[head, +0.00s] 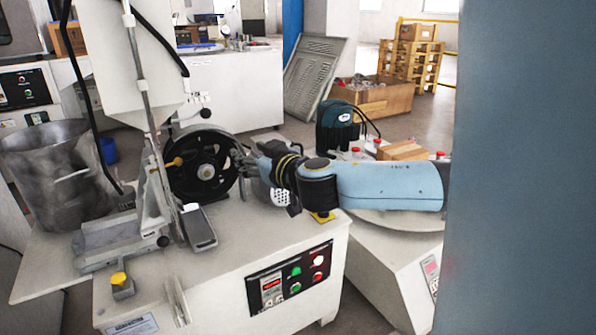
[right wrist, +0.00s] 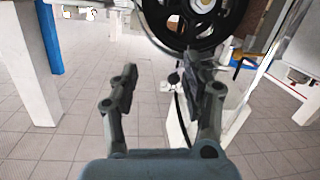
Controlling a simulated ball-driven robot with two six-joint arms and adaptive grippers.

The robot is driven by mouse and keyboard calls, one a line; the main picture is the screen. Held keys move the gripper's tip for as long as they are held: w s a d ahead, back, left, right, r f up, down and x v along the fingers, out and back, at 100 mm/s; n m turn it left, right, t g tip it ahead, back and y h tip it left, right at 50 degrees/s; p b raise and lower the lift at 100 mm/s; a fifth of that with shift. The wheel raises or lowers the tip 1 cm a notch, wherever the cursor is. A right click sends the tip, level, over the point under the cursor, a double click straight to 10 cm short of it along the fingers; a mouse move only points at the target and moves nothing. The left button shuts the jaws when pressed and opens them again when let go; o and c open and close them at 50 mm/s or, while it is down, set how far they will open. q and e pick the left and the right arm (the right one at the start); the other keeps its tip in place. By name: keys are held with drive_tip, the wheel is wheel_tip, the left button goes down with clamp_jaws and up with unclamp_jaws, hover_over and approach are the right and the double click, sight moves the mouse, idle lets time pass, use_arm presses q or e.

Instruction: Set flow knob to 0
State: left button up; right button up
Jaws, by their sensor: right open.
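I cannot tell for certain which part is the flow knob. A yellow knob (head: 119,279) sits on a small grey block at the front left of the white machine (head: 225,275). A black spoked wheel (head: 187,183) stands upright on the machine, with a yellow handle (head: 173,162) at its left. My right gripper (head: 248,160) is just right of the wheel, partly dark against it. In the right wrist view its fingers (right wrist: 163,82) are apart with nothing between them, and the wheel (right wrist: 160,22) is beyond them at the top. My left gripper is not seen.
A grey metal bucket (head: 55,185) stands at the left. The machine's front has a control panel (head: 290,277) with red and green buttons. A round table (head: 400,219) holding a dark green motor (head: 336,125) is at the right. Tiled floor (right wrist: 75,125) is clear below the gripper.

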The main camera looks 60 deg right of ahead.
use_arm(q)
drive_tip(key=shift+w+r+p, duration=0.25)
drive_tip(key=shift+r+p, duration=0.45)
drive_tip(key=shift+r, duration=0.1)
use_arm(e)
drive_tip(key=s+f+g, duration=0.3)
drive_tip(key=s+f, duration=0.3)
drive_tip(key=f, duration=0.4)
drive_tip(key=s+f+m+g, duration=0.1)
drive_tip(key=s+f+g, duration=0.2)
drive_tip(key=s+f, duration=0.3)
drive_tip(key=shift+s+a+f+g, duration=0.3)
drive_tip(key=shift+f, duration=2.1)
drive_tip(key=shift+m, duration=0.3)
